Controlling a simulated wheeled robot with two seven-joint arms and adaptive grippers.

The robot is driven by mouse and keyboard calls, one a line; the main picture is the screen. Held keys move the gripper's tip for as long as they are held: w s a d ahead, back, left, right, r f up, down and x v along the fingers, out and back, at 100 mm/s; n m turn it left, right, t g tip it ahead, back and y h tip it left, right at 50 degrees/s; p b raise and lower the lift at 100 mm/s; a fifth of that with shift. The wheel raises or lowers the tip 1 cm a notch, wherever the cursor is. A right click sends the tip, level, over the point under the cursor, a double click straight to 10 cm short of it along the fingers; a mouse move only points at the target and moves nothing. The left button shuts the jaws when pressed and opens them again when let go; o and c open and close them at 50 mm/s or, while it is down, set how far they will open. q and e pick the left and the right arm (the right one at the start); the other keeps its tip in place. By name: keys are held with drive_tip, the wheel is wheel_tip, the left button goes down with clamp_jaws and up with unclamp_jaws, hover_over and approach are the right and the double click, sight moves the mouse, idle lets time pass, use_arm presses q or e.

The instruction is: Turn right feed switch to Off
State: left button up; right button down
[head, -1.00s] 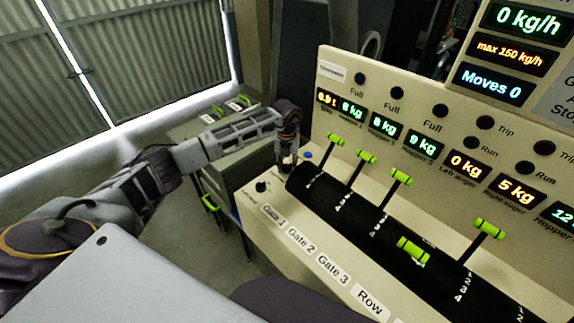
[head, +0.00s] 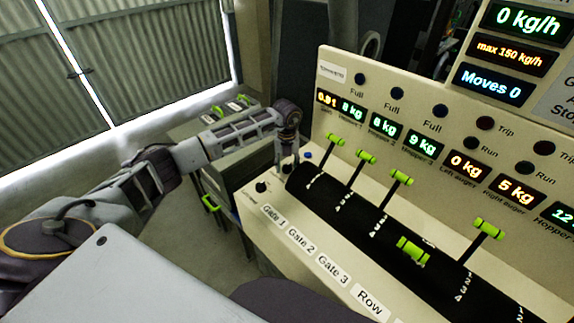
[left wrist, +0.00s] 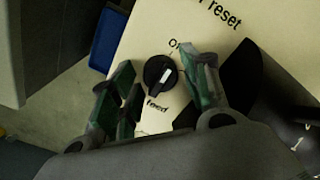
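A round black switch (left wrist: 160,75) with a white pointer mark sits on the cream panel in the left wrist view. The word "feed" shows below it and a partly covered "Off" label above. Whether the label says left or right feed is hidden. My left gripper (left wrist: 160,88) is open, with its greenish fingers on either side of the switch in this view; I cannot tell whether they touch it. In the head view, my left gripper (head: 287,167) points down over the panel's left end. A black knob (head: 261,186) shows there, left of the gripper. My right gripper is not in view.
The cream console (head: 290,225) carries several green-handled levers (head: 400,177) on a black curved cover right of my gripper. A blue button (head: 309,155) is close beside the gripper. Lit displays (head: 466,166) line the upright panel. Grey cabinets (head: 215,150) stand behind my left arm.

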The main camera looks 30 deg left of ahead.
sight(287, 165)
use_arm(q)
drive_tip(key=shift+o, duration=0.3)
wheel_tip(287, 165, up, 12)
idle(0.8)
drive_tip(key=shift+s+f, duration=0.1)
idle(0.6)
